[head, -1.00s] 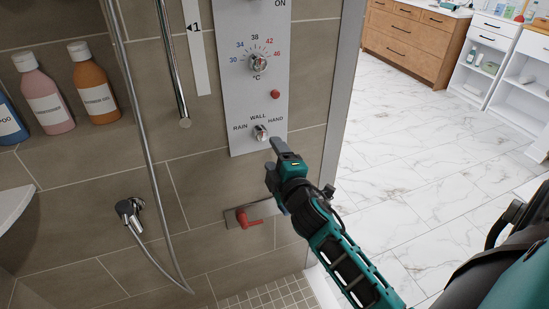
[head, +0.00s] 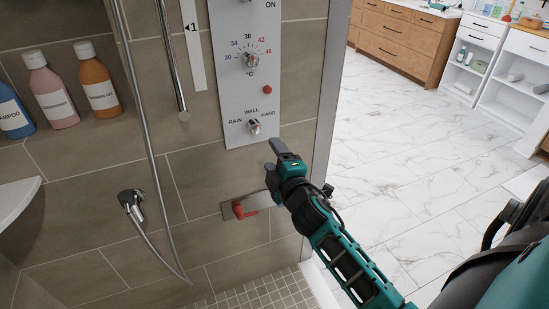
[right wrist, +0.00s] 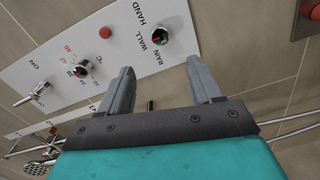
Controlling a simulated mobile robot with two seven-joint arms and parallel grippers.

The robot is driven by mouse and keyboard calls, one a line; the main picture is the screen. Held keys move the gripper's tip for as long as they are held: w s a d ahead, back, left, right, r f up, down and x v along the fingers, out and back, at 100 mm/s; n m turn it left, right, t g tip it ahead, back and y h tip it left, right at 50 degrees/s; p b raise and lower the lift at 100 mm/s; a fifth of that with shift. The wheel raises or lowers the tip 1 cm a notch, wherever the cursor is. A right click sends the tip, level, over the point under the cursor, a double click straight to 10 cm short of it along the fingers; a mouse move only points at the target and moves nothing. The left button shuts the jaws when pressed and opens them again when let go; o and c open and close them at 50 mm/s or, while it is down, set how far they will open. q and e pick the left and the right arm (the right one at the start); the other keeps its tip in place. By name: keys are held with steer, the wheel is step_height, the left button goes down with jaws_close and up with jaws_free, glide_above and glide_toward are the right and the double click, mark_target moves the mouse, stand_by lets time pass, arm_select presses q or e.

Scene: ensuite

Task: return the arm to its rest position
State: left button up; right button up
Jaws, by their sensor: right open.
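My right gripper (head: 273,158) is open and empty, in front of the shower wall. In the head view it shows just below and right of the WALL/RAIN/HAND knob (head: 255,127) on the white control panel (head: 229,104), apart from it. In the right wrist view the two fingers of the right gripper (right wrist: 160,70) are spread with nothing between them. The selector knob (right wrist: 160,38) and the temperature knob (right wrist: 81,71) lie beyond the fingertips there. My left gripper is not in view.
A hose (head: 147,150) hangs at the left, with bottles (head: 50,95) in a niche. A metal edge (head: 333,90) borders the shower. Open marble floor (head: 400,160) and cabinets (head: 405,45) lie at the right.

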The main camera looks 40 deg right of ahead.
steer(key=s+a+f+m+g+y, duration=0.3)
steer(key=s+a+f+m, duration=0.2)
steer(key=s+a+f, duration=0.2)
steer(key=s+a+f+m+g+y, duration=0.3)
steer(key=s+a+f+m, duration=0.2)
steer(key=s+a+f, duration=0.3)
steer(key=s+f, duration=0.2)
steer(key=s, duration=0.2)
steer(key=shift+s, duration=0.3)
steer(key=shift+r, duration=0.1)
steer(key=shift+c, duration=0.4)
